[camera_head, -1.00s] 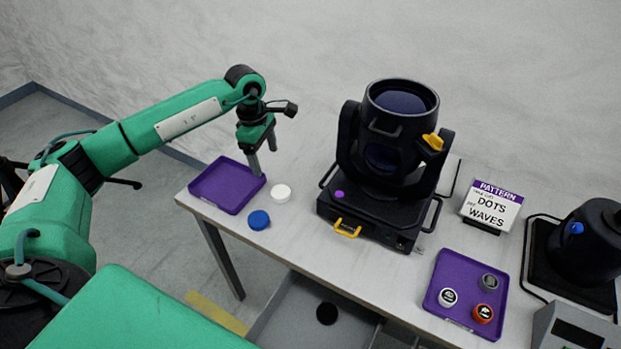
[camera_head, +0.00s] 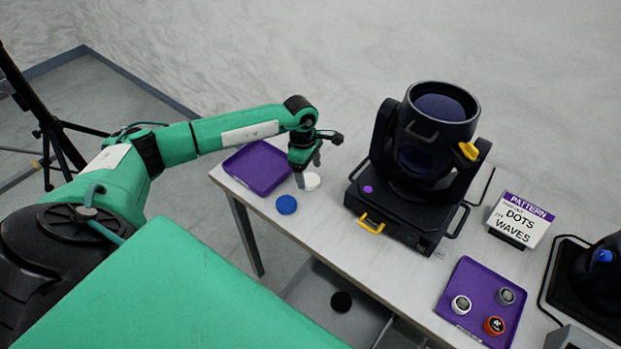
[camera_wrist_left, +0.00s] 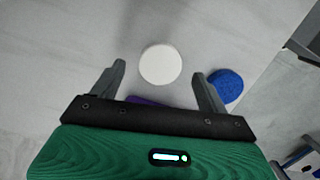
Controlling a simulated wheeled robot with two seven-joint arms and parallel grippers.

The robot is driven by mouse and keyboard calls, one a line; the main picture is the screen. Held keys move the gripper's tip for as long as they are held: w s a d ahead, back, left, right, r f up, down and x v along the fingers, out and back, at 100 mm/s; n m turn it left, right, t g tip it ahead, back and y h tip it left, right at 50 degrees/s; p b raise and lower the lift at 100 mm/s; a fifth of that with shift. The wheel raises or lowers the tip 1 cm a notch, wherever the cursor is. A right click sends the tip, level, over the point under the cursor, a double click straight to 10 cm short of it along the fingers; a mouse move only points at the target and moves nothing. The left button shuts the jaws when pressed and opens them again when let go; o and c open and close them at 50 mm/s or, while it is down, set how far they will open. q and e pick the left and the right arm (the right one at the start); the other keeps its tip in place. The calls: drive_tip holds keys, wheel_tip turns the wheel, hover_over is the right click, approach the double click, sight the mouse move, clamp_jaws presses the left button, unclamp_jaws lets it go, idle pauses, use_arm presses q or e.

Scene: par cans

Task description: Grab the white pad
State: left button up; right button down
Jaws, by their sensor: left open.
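The white pad (camera_head: 312,181) is a small round disc lying on the table, between the left purple tray and the moving-head light. My left gripper (camera_head: 309,170) is over it in the head view, pointing down and partly covering it. In the left wrist view the white pad (camera_wrist_left: 161,65) lies ahead of and between the two spread fingers of my left gripper (camera_wrist_left: 160,82). The gripper is open and empty. A blue pad (camera_head: 286,205) lies close by; it also shows in the left wrist view (camera_wrist_left: 226,86), just outside the right finger. My right gripper is not in view.
The empty purple tray (camera_head: 258,168) is at the table's left end. The black moving-head light (camera_head: 410,170) stands right of the pads. Another purple tray (camera_head: 466,286) holds three small round pieces. A PATTERN sign (camera_head: 520,219) stands behind it. A black disc (camera_head: 341,302) lies below the table.

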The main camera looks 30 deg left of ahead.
sight(312, 180)
use_arm(q)
drive_tip(key=shift+d+f, duration=0.15)
drive_tip(key=shift+f, duration=1.05)
drive_tip(key=c, duration=1)
drive_tip(key=shift+c, duration=0.3)
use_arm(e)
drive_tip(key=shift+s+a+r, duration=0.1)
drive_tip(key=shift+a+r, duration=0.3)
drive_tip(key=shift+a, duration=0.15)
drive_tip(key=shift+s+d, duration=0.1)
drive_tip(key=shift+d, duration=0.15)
